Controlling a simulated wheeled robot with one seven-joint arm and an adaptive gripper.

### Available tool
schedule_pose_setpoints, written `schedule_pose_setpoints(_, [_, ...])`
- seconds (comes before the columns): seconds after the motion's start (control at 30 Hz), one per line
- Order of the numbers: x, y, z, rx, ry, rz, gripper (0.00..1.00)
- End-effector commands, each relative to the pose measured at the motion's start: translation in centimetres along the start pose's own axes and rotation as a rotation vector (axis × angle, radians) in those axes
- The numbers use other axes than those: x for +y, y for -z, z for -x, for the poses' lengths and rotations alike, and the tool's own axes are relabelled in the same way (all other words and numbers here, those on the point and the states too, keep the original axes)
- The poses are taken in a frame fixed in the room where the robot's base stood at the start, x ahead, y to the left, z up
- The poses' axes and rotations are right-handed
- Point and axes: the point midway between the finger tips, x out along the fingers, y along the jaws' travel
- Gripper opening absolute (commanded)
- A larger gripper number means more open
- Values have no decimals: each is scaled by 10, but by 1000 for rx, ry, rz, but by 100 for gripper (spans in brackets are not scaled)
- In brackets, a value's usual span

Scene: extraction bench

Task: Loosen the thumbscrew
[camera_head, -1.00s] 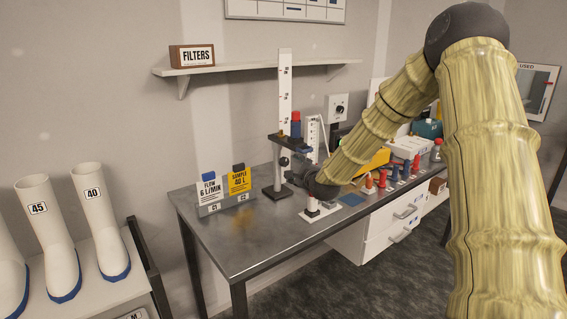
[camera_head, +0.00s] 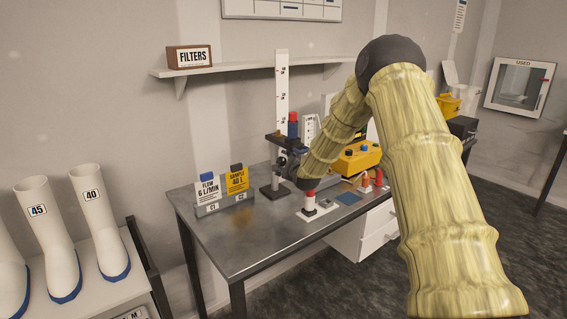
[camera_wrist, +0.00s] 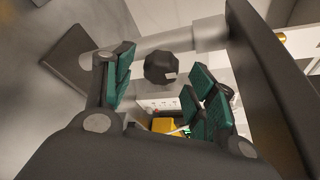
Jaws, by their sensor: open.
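The thumbscrew (camera_wrist: 160,67) is a dark faceted knob with a small pale mark, seen in the wrist view. It is on the stand with a tall white scale (camera_head: 282,90) and a dark carriage (camera_head: 284,139). My gripper (camera_wrist: 165,80) is open, with green-padded fingers on both sides of the knob in the picture. No contact shows, and I cannot tell how deep the knob sits between the pads. In the head view my gripper (camera_head: 293,166) is at the stand's post, and my arm and gripper partly cover that spot.
A red-topped holder (camera_head: 309,203) stands on the bench (camera_head: 240,242) just in front of my gripper. Sign cards (camera_head: 221,187) stand to the left. A yellow box (camera_head: 360,157) is behind my arm. The bench's front left is clear.

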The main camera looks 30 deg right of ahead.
Motion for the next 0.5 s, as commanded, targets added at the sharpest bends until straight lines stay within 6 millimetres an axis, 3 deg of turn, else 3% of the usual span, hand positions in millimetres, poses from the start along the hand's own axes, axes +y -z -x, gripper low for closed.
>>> schedule_pose_setpoints(0.5, [0, 0, -12, -1, 0, 0, 56])
